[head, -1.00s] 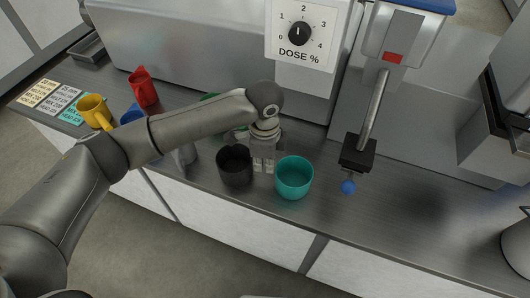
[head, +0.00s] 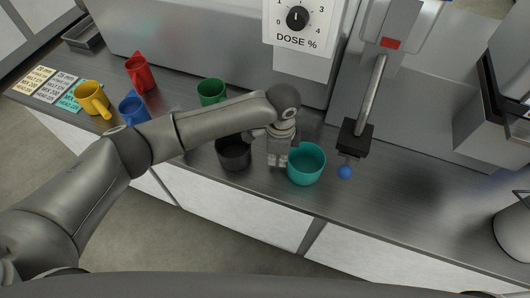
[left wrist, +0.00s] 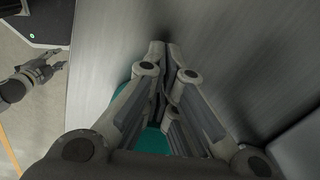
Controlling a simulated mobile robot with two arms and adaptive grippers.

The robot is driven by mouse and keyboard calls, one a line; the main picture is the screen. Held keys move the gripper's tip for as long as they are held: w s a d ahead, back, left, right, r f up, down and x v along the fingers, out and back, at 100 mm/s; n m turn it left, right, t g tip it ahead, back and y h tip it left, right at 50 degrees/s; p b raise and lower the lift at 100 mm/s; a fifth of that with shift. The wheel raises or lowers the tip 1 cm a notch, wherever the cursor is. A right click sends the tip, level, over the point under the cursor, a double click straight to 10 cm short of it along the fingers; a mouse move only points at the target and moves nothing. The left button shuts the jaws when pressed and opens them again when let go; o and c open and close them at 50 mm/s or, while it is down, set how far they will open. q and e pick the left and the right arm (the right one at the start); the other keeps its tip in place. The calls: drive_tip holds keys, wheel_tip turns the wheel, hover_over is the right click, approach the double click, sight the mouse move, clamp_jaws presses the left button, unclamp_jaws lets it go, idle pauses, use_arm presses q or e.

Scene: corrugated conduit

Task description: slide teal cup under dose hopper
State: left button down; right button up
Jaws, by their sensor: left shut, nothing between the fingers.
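The teal cup (head: 306,167) stands upright on the steel counter, left of the dose hopper's black outlet (head: 356,139) with its blue ball (head: 345,172). My left gripper (head: 277,160) is shut and empty, pointing down against or very near the cup's left side; contact is not clear. In the left wrist view the shut fingers (left wrist: 160,95) cover much of the cup, whose teal wall (left wrist: 152,142) shows between and beside them. My right gripper (left wrist: 52,62) shows small at the left of that view, its fingers apart, away from the cup.
A black cup (head: 233,154) stands just left of my left gripper. Green (head: 211,92), blue (head: 133,108), red (head: 140,73) and yellow (head: 91,99) cups stand farther left. The dose dial panel (head: 297,22) is behind. Counter right of the outlet is mostly clear.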

sight(299, 169)
use_arm(q)
drive_tip(key=d, duration=0.6)
drive_tip(key=shift+s+d, duration=0.1)
drive_tip(key=shift+s, duration=0.2)
drive_tip(key=shift+r+p, duration=0.15)
drive_tip(key=shift+p, duration=0.2)
